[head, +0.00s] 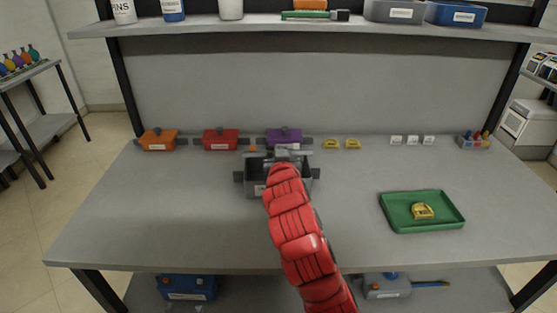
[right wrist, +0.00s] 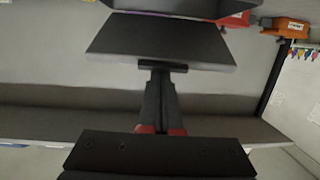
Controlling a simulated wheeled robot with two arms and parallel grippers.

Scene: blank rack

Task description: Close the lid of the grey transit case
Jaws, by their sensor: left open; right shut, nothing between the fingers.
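The grey transit case (head: 250,184) stands on the bench left of centre, partly hidden behind my red right arm. In the right wrist view, which looks upside down, a flat dark panel (right wrist: 160,40) that seems to be its raised lid shows beside part of a dark box (right wrist: 180,6). My right gripper (head: 282,153) is over the rear of the case. Its shut fingers (right wrist: 162,68) end at the edge of the panel and hold nothing; I cannot tell whether they touch it. My left gripper is not in view.
Orange (head: 158,139), red (head: 220,139) and purple (head: 284,137) boxes line the back of the bench. A green tray (head: 392,213) with a yellow item (head: 422,211) lies to the right. A shelf (head: 320,31) crosses above. The front left bench is clear.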

